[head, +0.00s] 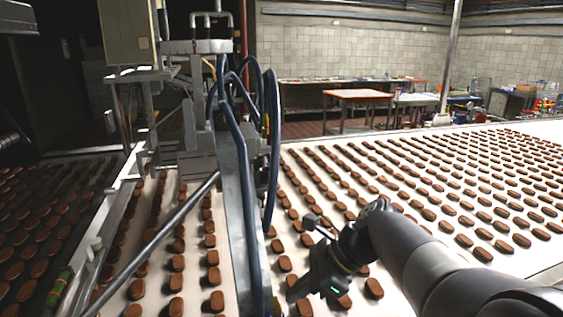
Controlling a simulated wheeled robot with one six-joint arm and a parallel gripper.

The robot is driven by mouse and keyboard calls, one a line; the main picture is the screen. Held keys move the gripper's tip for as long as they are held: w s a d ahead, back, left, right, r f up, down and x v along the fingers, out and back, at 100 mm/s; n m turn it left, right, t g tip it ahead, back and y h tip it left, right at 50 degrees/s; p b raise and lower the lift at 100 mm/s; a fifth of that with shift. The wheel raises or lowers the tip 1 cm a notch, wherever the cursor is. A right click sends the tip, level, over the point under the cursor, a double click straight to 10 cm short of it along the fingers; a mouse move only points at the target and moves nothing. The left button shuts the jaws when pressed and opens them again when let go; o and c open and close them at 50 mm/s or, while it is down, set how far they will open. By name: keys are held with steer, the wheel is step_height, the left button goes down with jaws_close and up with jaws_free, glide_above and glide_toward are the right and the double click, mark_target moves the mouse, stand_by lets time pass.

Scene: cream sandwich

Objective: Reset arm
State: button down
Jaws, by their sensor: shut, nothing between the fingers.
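My gripper (303,291) is at the lower middle of the head view, at the end of my dark arm, which comes in from the lower right. It is over the white conveyor belt (540,262), just right of the metal machine frame. Its fingers are shut and hold nothing that I can see. The brown oval biscuits (373,288) lie in rows on the belt around and under it. My gripper and arm hide some of them. I cannot tell how high above the belt the gripper is.
A machine with a metal beam (236,200) and blue hoses (272,140) stands over the belt, close left of my gripper. More biscuits lie on a dark section (25,270) at the left. The air above the belt to the right is open.

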steer(key=shift+s+d+r+m+t+b, duration=0.1)
steer(key=shift+s+d+m+t+b, duration=0.15)
steer(key=shift+d, duration=0.2)
steer(key=shift+s+d+r+m+t+b, duration=0.1)
steer(key=shift+d+m+t+b, duration=0.05)
steer(key=shift+d+m+b, duration=0.25)
steer(key=shift+f, duration=0.1)
